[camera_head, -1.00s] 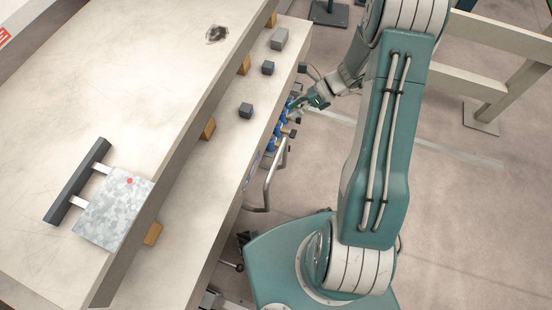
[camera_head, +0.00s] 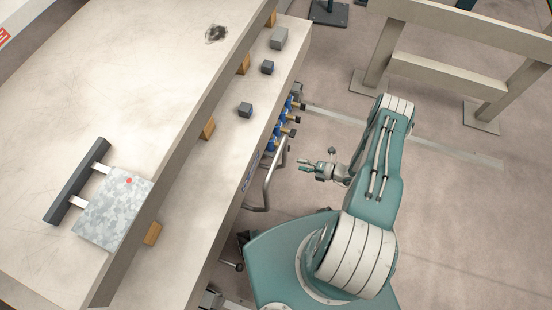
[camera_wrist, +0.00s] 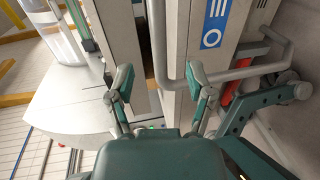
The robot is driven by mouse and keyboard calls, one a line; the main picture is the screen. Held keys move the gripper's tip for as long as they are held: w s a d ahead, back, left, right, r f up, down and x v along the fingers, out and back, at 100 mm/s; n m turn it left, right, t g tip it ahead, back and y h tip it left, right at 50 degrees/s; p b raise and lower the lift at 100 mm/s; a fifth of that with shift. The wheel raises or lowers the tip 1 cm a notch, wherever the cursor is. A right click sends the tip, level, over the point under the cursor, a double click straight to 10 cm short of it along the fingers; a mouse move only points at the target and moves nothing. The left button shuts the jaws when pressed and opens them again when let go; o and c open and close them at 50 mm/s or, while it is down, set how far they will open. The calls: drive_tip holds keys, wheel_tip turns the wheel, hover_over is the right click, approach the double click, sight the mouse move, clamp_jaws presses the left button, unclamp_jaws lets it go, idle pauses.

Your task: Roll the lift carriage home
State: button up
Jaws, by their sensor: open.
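The lift carriage cannot be told apart for certain from the machine around it. A grey tubular handle (camera_head: 268,180) juts from the side of the long pale bench (camera_head: 190,185). My gripper (camera_head: 302,167) is open and empty, to the right of the handle and apart from it in the head view. In the wrist view, my gripper (camera_wrist: 160,82) has its two teal fingers spread wide. The grey bent tube (camera_wrist: 163,45) shows ahead between and beyond the fingertips, running down and off to the right. A blue-and-white label (camera_wrist: 215,22) is on the panel behind it.
Blue valves (camera_head: 282,128) with brass ends line the bench side above the handle. Grey blocks (camera_head: 246,110) and wooden blocks (camera_head: 207,129) sit along the bench. A speckled metal sheet (camera_head: 115,208) lies on the upper table. A beige barrier (camera_head: 450,72) stands at right. Floor between is open.

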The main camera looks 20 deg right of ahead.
sight(276, 159)
drive_tip(key=x, duration=1)
drive_tip(key=shift+w+a+f, duration=0.1)
drive_tip(key=shift+w+a, duration=0.15)
clamp_jaws()
